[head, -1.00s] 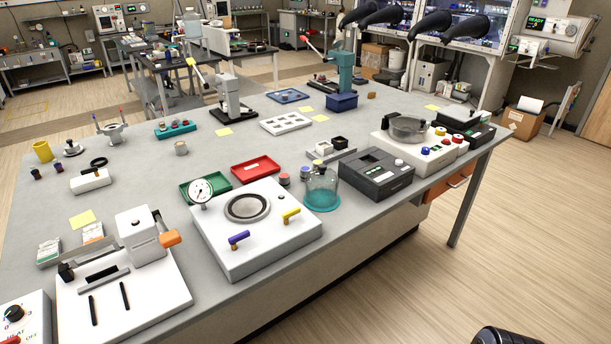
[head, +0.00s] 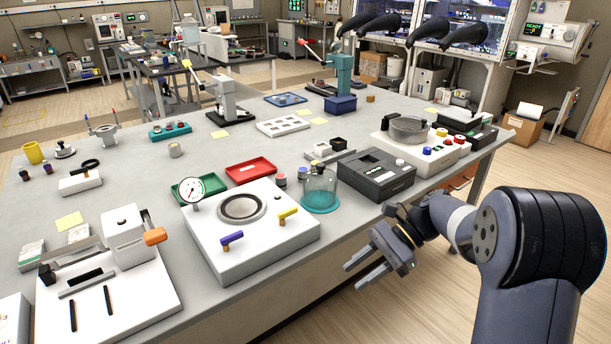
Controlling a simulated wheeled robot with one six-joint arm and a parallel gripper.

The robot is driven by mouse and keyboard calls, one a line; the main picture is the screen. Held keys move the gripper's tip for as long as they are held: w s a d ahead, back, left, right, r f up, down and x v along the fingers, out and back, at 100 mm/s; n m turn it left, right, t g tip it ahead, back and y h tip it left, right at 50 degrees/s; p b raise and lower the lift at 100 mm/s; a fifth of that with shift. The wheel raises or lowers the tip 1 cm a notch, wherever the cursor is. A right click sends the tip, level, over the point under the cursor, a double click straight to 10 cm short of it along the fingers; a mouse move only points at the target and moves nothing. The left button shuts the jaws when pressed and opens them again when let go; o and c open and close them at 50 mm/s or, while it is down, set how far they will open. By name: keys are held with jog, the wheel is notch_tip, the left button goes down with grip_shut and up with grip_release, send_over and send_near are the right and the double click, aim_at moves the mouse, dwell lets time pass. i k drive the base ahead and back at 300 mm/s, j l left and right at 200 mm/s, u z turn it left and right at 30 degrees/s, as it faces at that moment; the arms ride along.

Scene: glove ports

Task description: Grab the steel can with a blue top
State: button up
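A small steel can with a blue top (head: 302,173) stands on the grey bench, just left of a clear glass dome with a teal base (head: 321,192). A similar small can with a reddish top (head: 281,181) stands to its left. My gripper (head: 353,276) is at the lower right, in front of the bench's near edge, with its fingers pointing left and down. The two fingers are apart with nothing between them. It is to the right of and nearer than the blue-topped can, and does not touch it.
A white box with a round port and purple and yellow handles (head: 255,255) stands left of my gripper. A dark grey device (head: 376,174) stands right of the dome. A red tray (head: 251,171) and green tray (head: 213,186) lie behind the white box.

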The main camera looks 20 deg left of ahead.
aim_at(300, 171)
jog(key=i, duration=0.5)
jog(key=i+l+u, duration=0.15)
jog(key=i, duration=0.4)
jog(key=i+l, duration=0.1)
jog(key=i, duration=0.4)
jog(key=i+l+u, duration=0.1)
jog(key=i+u, duration=0.25)
jog(key=i+l+u, duration=0.2)
jog(key=u, duration=0.2)
jog(key=i+l+u, duration=0.35)
